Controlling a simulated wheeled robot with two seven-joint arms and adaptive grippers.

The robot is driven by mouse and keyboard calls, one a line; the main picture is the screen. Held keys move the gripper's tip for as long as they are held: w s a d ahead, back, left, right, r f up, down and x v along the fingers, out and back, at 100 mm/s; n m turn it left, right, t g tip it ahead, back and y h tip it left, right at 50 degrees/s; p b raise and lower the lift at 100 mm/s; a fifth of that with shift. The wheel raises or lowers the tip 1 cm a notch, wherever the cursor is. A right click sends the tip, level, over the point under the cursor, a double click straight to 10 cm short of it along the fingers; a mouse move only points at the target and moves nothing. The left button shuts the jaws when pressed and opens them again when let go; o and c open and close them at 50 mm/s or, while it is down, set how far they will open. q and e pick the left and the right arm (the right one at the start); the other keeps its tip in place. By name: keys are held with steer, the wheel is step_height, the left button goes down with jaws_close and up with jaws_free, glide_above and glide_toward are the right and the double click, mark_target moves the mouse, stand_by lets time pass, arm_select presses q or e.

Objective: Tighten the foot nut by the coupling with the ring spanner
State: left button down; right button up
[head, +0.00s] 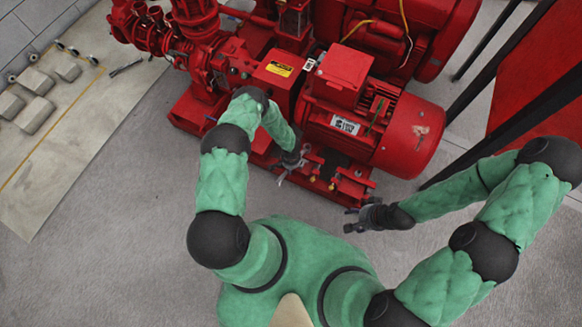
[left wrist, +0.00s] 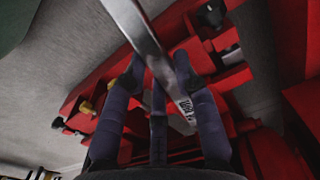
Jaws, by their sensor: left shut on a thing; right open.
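My left gripper (head: 284,177) is low at the front edge of the red pumpset base, on the motor side. In the left wrist view its dark fingers (left wrist: 157,78) are shut on the ring spanner (left wrist: 142,32), a flat shiny steel bar running from the top down between them. The spanner's far end is outside that view; whether it sits on a nut cannot be told. Brass-coloured fittings (left wrist: 86,107) and a black knob (left wrist: 211,15) show on the red base. The foot nut by the coupling cannot be picked out. My right gripper (head: 354,218) is open and empty, in front of the base.
The red motor (head: 410,135) stands above the base, beside the red guard (head: 280,68) with a yellow label. Dark posts and a red panel (head: 535,85) close off the right. Grey blocks (head: 35,115) lie on a pale mat at left. The grey floor in front is clear.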

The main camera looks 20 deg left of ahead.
arm_select(q)
steer(key=shift+w+f, duration=0.1)
steer(key=shift+f, duration=0.6)
steer(key=shift+r, duration=0.2)
steer(key=shift+r+p, duration=0.65)
steer(key=shift+p, duration=0.05)
steer(key=shift+f+b, duration=0.7)
steer(key=shift+f, duration=0.7)
steer(key=shift+a, duration=0.15)
stand_by(0.4)
